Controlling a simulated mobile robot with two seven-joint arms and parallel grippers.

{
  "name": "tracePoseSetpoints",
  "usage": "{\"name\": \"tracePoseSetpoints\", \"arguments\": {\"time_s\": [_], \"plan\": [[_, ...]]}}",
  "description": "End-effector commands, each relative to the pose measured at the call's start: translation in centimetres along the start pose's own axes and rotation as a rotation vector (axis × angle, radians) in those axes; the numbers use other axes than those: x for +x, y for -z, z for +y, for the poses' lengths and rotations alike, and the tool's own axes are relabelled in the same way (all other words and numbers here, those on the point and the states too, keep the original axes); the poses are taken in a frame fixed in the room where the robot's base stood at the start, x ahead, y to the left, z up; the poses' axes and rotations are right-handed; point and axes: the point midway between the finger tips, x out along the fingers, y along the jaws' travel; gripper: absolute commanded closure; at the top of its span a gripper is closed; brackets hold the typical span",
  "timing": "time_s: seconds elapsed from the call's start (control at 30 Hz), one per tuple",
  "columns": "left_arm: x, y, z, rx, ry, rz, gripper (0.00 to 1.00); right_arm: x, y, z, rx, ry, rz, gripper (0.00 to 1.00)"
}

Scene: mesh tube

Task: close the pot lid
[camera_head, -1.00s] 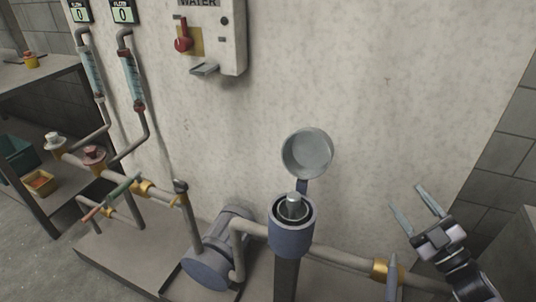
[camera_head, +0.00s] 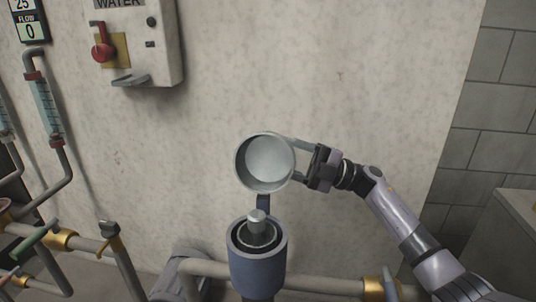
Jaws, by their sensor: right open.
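The pot (camera_head: 257,270) is a blue-grey cylinder with an open top and a light metal post inside. Its round lid (camera_head: 268,162) stands open above and behind the pot, its hollow inner side facing me, joined by a dark hinge arm. My right gripper (camera_head: 292,163) is open at the lid's right edge. One finger shows along the lid's upper right rim and the other near its lower right. Part of the fingers is hidden behind the lid, and I cannot tell whether they touch it. My left gripper is not in view.
A water control box (camera_head: 140,40) with a red knob hangs on the wall at upper left. Flow tubes (camera_head: 45,110) and pipes with valves fill the left side. A horizontal pipe (camera_head: 325,284) runs right of the pot. The wall above the lid is clear.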

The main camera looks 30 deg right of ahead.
Motion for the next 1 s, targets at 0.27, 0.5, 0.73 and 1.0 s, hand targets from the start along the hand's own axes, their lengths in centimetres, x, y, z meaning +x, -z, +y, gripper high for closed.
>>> {"name": "tracePoseSetpoints", "arguments": {"time_s": [0.27, 0.5, 0.73, 1.0], "plan": [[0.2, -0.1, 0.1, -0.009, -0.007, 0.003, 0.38, 3.3, 0.1, 0.0, 0.0, -0.001, 0.002, 0.42], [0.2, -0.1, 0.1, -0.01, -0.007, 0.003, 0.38, 3.6, 0.0, 0.0, 0.0, -0.001, 0.0, 0.42], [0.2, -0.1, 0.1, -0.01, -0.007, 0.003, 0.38, 3.6, 0.0, 0.0, 0.0, -0.001, 0.0, 0.94], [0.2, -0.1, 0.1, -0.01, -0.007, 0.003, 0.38, 3.6, 0.1, 0.1, -0.011, 0.002, 0.003, 1.0]]}}
